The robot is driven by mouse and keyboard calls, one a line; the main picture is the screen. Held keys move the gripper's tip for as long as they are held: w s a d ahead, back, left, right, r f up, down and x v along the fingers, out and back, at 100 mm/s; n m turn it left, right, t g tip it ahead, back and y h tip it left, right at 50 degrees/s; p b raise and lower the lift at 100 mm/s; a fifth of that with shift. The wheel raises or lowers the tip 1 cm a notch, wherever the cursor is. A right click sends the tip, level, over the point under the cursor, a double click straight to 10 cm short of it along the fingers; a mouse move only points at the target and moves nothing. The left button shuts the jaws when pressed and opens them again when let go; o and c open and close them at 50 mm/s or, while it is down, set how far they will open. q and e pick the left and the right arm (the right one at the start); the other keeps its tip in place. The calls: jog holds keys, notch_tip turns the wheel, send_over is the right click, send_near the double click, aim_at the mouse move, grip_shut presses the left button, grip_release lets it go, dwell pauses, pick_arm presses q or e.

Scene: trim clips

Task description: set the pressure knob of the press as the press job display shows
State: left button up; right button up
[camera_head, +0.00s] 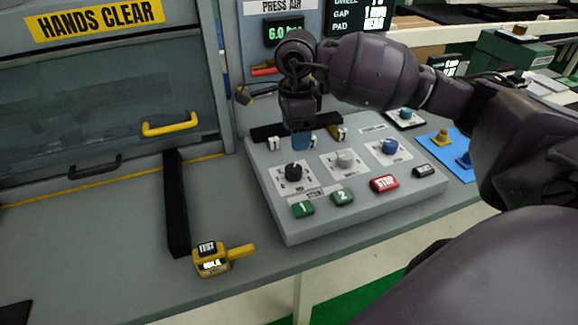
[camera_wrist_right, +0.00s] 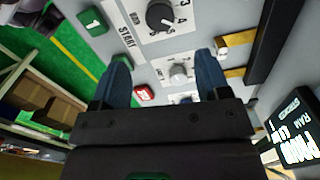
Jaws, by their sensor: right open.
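The sloped control panel (camera_head: 330,205) carries a black knob (camera_head: 294,170), a grey knob (camera_head: 345,158) and a blue knob (camera_head: 388,146). Their labels are too small to tell which is the pressure knob. My right gripper (camera_head: 301,142) points down above the panel, just behind the black knob, touching no knob that I can see. In the right wrist view its blue fingers (camera_wrist_right: 163,78) are apart and empty; the black knob (camera_wrist_right: 160,15) lies beyond them and the grey knob (camera_wrist_right: 178,74) shows between them. A dark display (camera_head: 352,16) reads DWELL, GAP, PAD; my arm partly covers it. My left gripper is out of view.
Green buttons (camera_head: 303,209) and a red STOP button (camera_head: 384,183) sit along the panel's front. A yellow TEST device (camera_head: 212,260) lies on the bench to the left. The press guard has a yellow handle (camera_head: 170,125). Bare bench lies at front left.

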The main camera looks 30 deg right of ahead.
aim_at(294, 168)
notch_tip(294, 168, down, 11)
jog(key=shift+w+a+r, duration=0.1)
jog(key=shift+a, duration=0.05)
dwell(0.4)
jog(key=c, duration=0.9)
